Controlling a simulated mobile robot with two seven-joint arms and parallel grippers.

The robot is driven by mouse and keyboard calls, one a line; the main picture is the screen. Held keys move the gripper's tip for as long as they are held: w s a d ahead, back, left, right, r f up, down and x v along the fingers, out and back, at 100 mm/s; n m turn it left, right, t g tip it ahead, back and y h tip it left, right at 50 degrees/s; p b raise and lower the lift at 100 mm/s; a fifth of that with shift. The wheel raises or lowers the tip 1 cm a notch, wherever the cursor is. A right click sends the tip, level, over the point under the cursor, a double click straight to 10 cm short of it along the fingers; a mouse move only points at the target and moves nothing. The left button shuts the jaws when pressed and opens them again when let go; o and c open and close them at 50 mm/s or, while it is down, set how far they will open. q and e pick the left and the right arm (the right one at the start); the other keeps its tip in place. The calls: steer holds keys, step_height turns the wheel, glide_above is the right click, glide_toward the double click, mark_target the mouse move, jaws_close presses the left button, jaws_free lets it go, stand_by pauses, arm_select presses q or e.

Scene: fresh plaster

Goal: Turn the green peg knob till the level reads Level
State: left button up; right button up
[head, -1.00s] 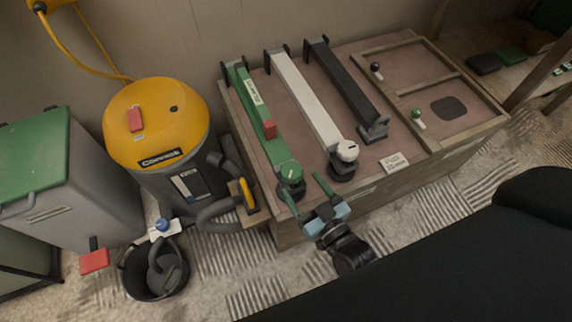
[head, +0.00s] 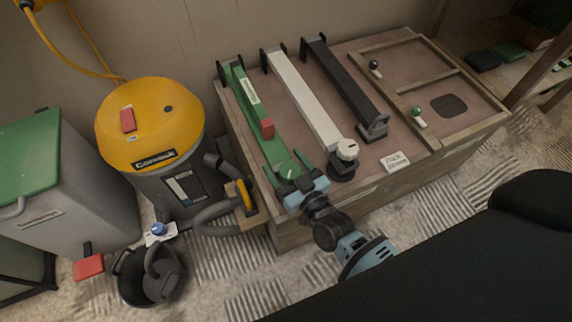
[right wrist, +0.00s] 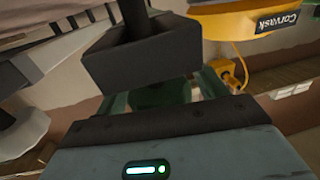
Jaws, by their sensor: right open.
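The green peg knob (head: 288,169) sits at the near end of a long green beam (head: 245,92) on the pinkish bench top. My right gripper (head: 286,167) is at this knob, open, with a finger on either side of it. Whether the fingers touch it I cannot tell. In the right wrist view the knob (right wrist: 160,95) shows dark green between the fingers, partly hidden by the gripper body. A red block (head: 267,127) sits on the green beam. No level reading can be made out. My left gripper is out of view.
A white beam (head: 300,95) with a white knob (head: 347,149) and a black beam (head: 345,85) lie to the right. A yellow-topped vacuum (head: 150,120) and a black bucket (head: 130,285) stand left. A small card (head: 395,161) lies at the bench's front edge.

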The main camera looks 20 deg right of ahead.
steer(key=c, duration=1)
steer(key=shift+n+y, duration=0.3)
steer(key=shift+f+n+g+y, duration=0.1)
steer(key=shift+n+g+y, duration=0.25)
steer(key=shift+y, duration=0.35)
steer(key=n+y, duration=0.1)
steer(key=n+g+y+b, duration=0.1)
steer(key=shift+a+f+y, duration=0.1)
steer(key=shift+a+y, duration=0.1)
steer(key=shift+y, duration=0.1)
steer(key=n+g+y+b, duration=0.1)
steer(key=n+y, duration=0.1)
steer(key=shift+s+a+y+b, duration=0.1)
steer(key=shift+s+y+b, duration=0.05)
steer(key=shift+y+b, duration=0.15)
steer(key=shift+s+a+n+g+y+b, duration=0.1)
steer(key=shift+a+n+g+y+b, duration=0.05)
steer(key=shift+n+g+y+b, duration=0.65)
steer(key=shift+g+y, duration=0.25)
steer(key=shift+y, duration=0.05)
